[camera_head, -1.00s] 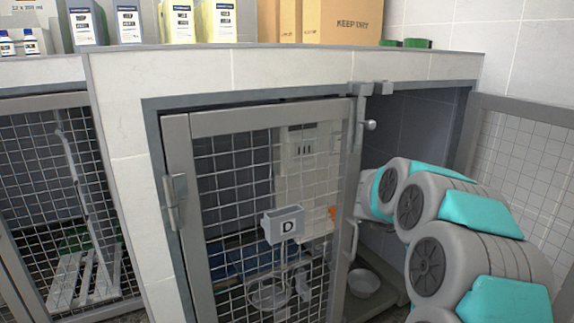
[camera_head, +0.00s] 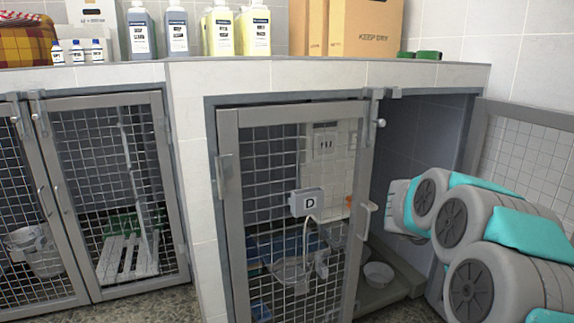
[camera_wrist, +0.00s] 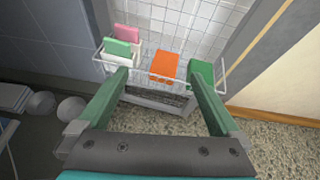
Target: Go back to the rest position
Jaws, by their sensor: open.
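My gripper (camera_wrist: 160,82) shows in the wrist view with its two green fingers spread apart and nothing between them. Beyond the fingertips is a white wire basket (camera_wrist: 150,98) against a mesh panel. It holds an orange block (camera_wrist: 164,68), a green block (camera_wrist: 201,75) and a stacked pink and green pair (camera_wrist: 122,40). I cannot tell whether the fingers touch the basket. In the head view my arm reaches from the right toward the open kennel bay, and my gripper is hidden there.
The mesh kennel door (camera_head: 228,170) with label D (camera_head: 307,203) stands left of the opening. Another mesh door (camera_head: 490,150) stands at the right, behind my arm. A bowl (camera_head: 378,275) sits low in the bay. Bottles (camera_head: 255,30) and cardboard boxes (camera_head: 365,25) line the counter top (camera_head: 330,72).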

